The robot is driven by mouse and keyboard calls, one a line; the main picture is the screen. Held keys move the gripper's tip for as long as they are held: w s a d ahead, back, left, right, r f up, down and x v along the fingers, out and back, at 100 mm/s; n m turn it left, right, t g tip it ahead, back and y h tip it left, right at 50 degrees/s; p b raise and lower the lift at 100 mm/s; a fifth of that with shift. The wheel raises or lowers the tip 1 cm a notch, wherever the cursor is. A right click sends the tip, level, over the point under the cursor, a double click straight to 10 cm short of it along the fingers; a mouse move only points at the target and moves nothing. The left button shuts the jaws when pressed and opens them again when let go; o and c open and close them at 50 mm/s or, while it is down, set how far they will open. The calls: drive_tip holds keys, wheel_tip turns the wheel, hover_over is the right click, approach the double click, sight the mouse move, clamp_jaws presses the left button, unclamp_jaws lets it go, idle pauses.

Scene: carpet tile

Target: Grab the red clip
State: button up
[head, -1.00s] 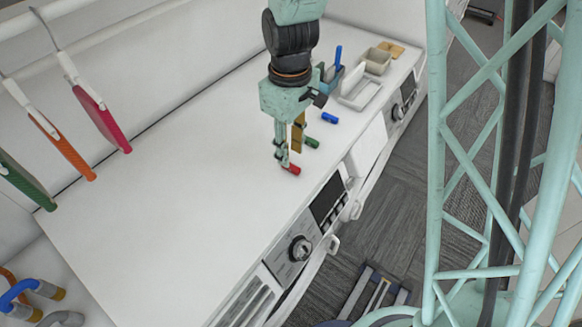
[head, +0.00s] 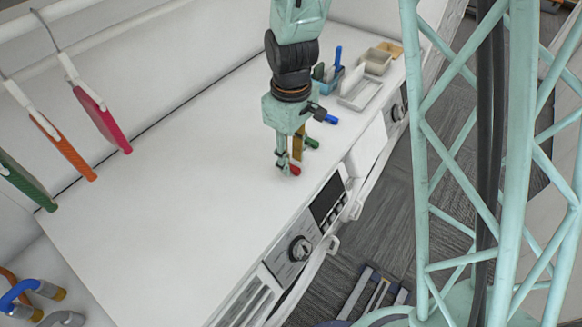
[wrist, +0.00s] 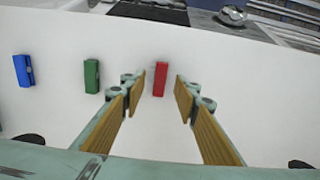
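The red clip (wrist: 161,79) lies on the white counter (head: 160,210). In the wrist view it sits ahead of and between the fingertips of my gripper (wrist: 158,88), with a gap to each finger. In the head view my gripper (head: 288,163) points down at the counter, close to the red clip (head: 295,169), which its fingers partly hide. The gripper is open and empty. Whether the fingertips reach down to the clip's height is hard to tell.
A green clip (wrist: 91,76) and a blue clip (wrist: 23,70) lie to the left in the wrist view. Trays (head: 361,92) stand at the counter's far end. A row of knobs and panels (head: 293,250) lines the front edge. The counter's near left is clear.

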drive_tip(key=shift+f, duration=0.85)
drive_tip(key=shift+c, duration=0.3)
drive_tip(key=c, duration=0.7)
